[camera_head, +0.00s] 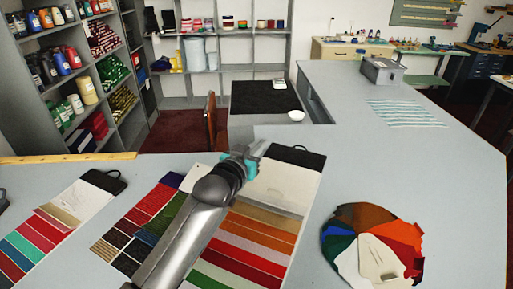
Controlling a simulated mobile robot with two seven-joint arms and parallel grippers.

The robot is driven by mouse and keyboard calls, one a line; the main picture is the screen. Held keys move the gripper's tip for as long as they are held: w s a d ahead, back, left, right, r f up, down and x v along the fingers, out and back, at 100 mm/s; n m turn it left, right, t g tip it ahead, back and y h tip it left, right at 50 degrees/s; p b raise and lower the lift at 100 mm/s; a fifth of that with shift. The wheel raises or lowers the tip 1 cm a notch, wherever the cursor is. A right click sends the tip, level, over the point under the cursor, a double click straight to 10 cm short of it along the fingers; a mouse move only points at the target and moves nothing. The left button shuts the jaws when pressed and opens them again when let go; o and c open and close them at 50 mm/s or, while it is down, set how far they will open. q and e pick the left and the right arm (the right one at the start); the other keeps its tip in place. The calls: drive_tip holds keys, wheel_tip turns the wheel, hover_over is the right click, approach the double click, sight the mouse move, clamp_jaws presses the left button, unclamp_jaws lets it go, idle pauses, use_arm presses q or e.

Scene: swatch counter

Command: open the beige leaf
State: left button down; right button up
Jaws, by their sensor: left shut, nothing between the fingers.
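Several swatch cards lie on the grey counter. The one under my left arm has a black top (298,156), a pale beige leaf (287,185) below it, then tan, orange, red and green strips (250,248). The leaf looks flat. My left gripper (254,152), with teal fingers, is shut and empty over the upper left of this card, by the leaf's left edge. I cannot tell if it touches the leaf. My left arm hides the card's left part. A round fan of coloured swatches (405,231) at the right has a cream piece (376,262) on top. My right gripper is out of view.
Another swatch card (85,200) lies at the left, and a dark red and black one (140,222) beside my arm. A wooden ruler (65,158) lies along the counter's back left edge. A white bowl (296,115) and a striped cloth (403,112) lie farther back. The counter's right side is clear.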

use_arm(q)
drive_tip(key=shift+w+d+r+p, duration=0.2)
drive_tip(key=shift+w+d+r, duration=0.05)
drive_tip(key=shift+w+r, duration=0.25)
drive_tip(key=shift+w+d+r+p, duration=0.2)
drive_tip(key=shift+w+d+r, duration=0.05)
drive_tip(key=shift+w+r, duration=0.2)
drive_tip(key=shift+s, duration=0.1)
idle(0.9)
